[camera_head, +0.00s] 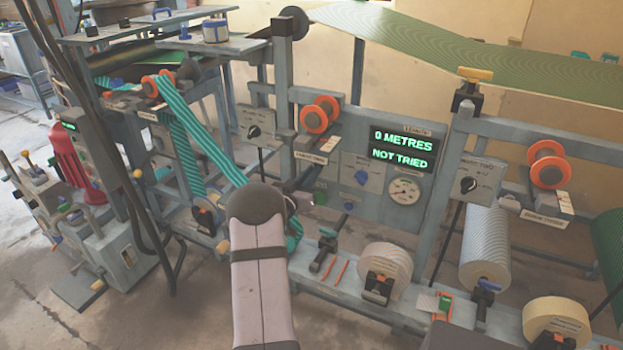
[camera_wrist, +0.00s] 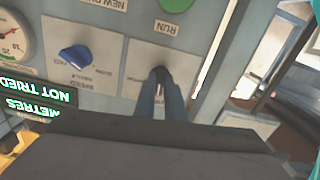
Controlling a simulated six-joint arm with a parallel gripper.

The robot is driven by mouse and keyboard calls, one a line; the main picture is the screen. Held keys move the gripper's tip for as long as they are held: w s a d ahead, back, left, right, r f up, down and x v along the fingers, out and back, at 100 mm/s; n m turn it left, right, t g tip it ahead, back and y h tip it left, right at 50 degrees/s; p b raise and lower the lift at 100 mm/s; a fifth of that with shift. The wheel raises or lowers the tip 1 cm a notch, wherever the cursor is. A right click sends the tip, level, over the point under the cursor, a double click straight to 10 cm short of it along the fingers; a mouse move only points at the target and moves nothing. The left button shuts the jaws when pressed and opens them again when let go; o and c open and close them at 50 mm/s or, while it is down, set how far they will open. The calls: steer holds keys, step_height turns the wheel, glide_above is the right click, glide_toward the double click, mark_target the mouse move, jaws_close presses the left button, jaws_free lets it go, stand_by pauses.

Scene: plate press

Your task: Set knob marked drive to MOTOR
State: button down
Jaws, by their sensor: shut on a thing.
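In the wrist view my gripper (camera_wrist: 160,76) is shut on a knob on a pale plate (camera_wrist: 140,62), between the SPEED plate and the door-side edge of the panel. The fingers hide nearly all of this knob, so its pointer cannot be made out. The plate's lettering is covered or too small, so I cannot confirm the drive mark or MOTOR. In the head view my gripper (camera_head: 300,200) is at the grey panel, left of the blue knob (camera_head: 361,177), partly hidden behind my own arm.
The blue SPEED knob (camera_wrist: 75,57) sits close beside my fingers. A green RUN button (camera_wrist: 175,5) is on the same panel. The display (camera_head: 402,149) reads 0 METRES, NOT TRIED. A round gauge (camera_head: 405,190) is below it. Teal striped webbing (camera_head: 195,130) runs near my arm.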

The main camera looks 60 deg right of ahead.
steer(key=shift+w+m+b, duration=0.1)
steer(key=shift+m+b, duration=4.75)
steer(key=shift+m, duration=1.75)
steer(key=c, duration=1.8)
jaws_free()
steer(key=shift+a, duration=0.1)
steer(key=shift+a+p, duration=0.4)
steer(key=shift+a, duration=3.2)
